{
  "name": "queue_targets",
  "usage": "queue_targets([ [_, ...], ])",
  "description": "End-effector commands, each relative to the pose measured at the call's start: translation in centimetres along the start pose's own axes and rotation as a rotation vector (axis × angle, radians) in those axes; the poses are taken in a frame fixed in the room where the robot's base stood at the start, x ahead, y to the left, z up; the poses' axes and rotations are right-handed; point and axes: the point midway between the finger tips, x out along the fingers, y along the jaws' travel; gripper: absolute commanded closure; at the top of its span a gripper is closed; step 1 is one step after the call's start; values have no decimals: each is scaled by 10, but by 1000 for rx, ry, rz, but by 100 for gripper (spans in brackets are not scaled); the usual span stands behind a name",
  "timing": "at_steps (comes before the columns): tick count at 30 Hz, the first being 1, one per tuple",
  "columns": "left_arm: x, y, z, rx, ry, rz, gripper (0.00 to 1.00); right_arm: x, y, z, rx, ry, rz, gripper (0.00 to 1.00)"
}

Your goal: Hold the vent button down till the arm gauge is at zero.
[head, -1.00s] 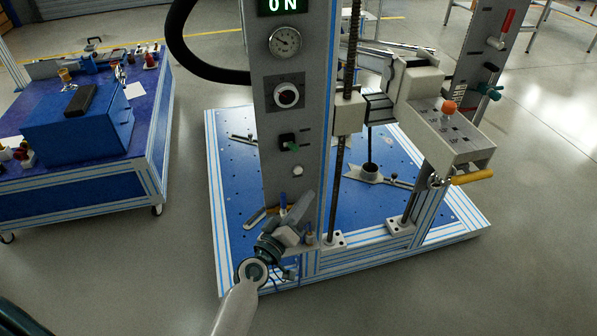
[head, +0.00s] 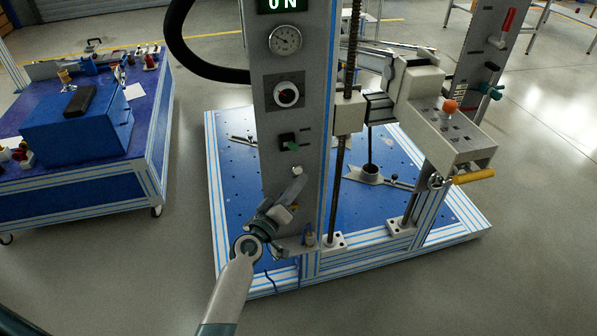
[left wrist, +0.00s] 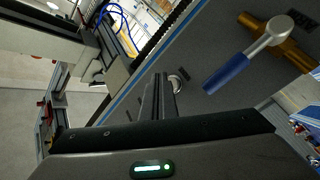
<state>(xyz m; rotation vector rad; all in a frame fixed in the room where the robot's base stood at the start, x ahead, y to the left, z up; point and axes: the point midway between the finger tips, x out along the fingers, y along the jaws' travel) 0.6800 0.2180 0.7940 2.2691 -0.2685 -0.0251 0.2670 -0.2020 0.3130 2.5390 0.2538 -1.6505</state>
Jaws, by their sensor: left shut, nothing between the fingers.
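The small round white vent button (head: 297,170) is low on the grey column. It also shows in the left wrist view (left wrist: 182,76), just right of my fingertips. My left gripper (head: 299,177) is shut and empty, its tips just below the button in the head view. I cannot tell whether they touch it. A round dial gauge (head: 286,40) sits high on the column below the lit display. It seems to be the arm gauge; its needle is too small to read. My right gripper is not in view.
A brass valve with a blue handle (left wrist: 226,74) is close to my left gripper. A threaded rod (head: 345,140) stands right of the column.

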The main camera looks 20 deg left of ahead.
Motion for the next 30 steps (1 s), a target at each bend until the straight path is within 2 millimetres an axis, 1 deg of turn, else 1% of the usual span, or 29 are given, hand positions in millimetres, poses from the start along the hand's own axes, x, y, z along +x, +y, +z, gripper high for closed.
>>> queue_targets([
  [14, 0, 0, 0, 0, 0, 0, 100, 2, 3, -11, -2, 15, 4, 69],
  [23, 0, 0, 0, 0, 0, 0, 100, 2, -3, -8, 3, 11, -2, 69],
  [30, 0, 0, 0, 0, 0, 0, 100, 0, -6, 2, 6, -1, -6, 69],
])
